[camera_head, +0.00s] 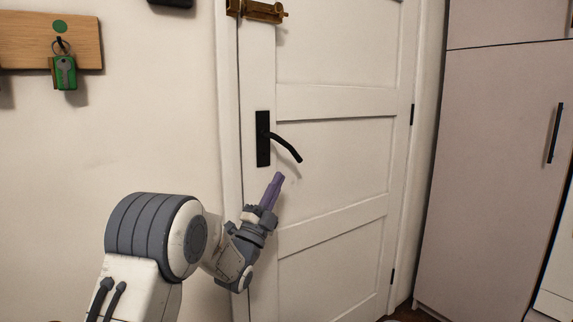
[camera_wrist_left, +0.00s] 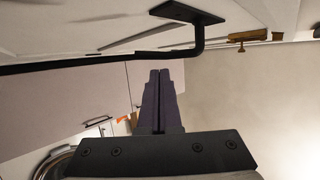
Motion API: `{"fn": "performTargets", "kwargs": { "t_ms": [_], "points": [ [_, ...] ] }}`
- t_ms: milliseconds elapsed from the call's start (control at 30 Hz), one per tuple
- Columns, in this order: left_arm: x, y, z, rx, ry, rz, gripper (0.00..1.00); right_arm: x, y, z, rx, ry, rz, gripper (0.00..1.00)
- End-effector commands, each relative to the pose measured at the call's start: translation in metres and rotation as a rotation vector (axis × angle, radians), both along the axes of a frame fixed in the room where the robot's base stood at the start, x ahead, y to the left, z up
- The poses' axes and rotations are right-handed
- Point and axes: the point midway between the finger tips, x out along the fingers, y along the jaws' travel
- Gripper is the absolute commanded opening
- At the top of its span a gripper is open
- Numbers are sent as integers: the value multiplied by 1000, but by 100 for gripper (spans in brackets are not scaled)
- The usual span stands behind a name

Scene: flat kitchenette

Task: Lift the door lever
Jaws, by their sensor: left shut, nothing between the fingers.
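A black door lever (camera_head: 286,147) on a black backplate (camera_head: 263,139) sits on the left side of a white panelled door (camera_head: 335,150). The lever slants down to the right. My left gripper (camera_head: 277,178) is shut and empty, just below the lever in the head view, with its purple fingers pointing up. In the left wrist view the lever (camera_wrist_left: 130,57) runs across the picture, just beyond the shut fingertips (camera_wrist_left: 160,72). I see no clear contact between them. My right gripper is in neither view.
A brass bolt (camera_head: 258,11) is at the door's upper left. A wooden board (camera_head: 50,42) with a green-tagged key (camera_head: 64,72) hangs on the left wall. A tall pale cabinet (camera_head: 495,150) stands to the right of the door.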

Motion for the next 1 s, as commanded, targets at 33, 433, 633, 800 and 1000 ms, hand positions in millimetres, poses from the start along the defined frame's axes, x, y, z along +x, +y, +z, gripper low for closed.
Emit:
{"fn": "performTargets", "kwargs": {
  "t_ms": [33, 433, 633, 800, 1000],
  "points": [
    [7, -4, 8, -1, -5, -2, 0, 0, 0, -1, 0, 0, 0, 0],
    [42, -21, 42, -1, -1, 0, 0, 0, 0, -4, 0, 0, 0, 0],
    [44, -21, 43, -1, 2, 0, 0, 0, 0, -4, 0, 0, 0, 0],
    [44, -21, 43, -1, 2, 0, 0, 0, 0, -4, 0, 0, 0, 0],
    [44, -20, 41, -17, -13, 3, 0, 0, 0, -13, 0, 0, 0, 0]
  ]
}}
